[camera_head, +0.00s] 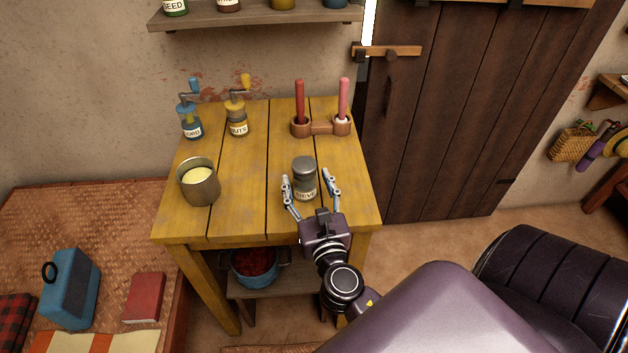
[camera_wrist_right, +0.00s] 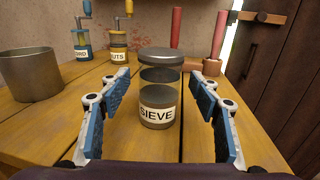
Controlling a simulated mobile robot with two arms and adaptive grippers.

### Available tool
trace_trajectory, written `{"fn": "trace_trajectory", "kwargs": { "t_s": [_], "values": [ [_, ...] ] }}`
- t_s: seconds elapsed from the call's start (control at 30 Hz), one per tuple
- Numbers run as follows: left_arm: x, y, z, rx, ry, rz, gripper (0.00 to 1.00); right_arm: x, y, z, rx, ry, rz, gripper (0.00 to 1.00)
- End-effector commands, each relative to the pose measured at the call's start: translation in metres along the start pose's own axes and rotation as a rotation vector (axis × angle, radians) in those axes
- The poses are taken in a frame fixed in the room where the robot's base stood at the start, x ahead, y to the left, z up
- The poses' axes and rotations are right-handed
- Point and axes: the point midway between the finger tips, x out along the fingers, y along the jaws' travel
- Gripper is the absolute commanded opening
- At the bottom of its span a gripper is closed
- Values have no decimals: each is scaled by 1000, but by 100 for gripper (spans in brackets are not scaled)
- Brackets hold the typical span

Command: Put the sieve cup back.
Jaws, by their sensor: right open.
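The sieve cup (camera_head: 304,173) is a grey-lidded jar with a white SIEVE label, standing upright on the yellow wooden table (camera_head: 250,180) near its right front part. It also shows in the right wrist view (camera_wrist_right: 160,88). My right gripper (camera_head: 311,180) is open, with one finger on each side of the cup. In the right wrist view there are gaps between the cup and both blue-padded fingers (camera_wrist_right: 163,100). My left gripper does not show in either view.
A metal pot (camera_head: 199,185) with pale yellow contents stands at the table's left. Two small grinders, blue (camera_head: 191,118) and yellow (camera_head: 237,118), stand at the back left. A brown holder (camera_head: 320,127) with red and pink sticks stands at the back right. A shelf (camera_head: 260,17) hangs above.

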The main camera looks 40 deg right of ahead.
Motion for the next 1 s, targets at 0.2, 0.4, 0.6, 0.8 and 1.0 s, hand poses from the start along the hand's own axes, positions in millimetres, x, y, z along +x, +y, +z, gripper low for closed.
{"fn": "trace_trajectory", "kwargs": {
  "t_s": [0.2,0.4,0.6,0.8,1.0],
  "values": [
    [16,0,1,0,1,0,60,-50,0,-5,0,4,0,57],
    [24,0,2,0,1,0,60,-80,0,-3,1,3,0,57],
    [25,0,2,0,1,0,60,-91,0,-1,0,0,-1,57],
    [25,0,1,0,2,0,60,-91,0,0,0,-1,-1,57],
    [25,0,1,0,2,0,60,-91,0,0,0,-1,-1,57]
  ]
}}
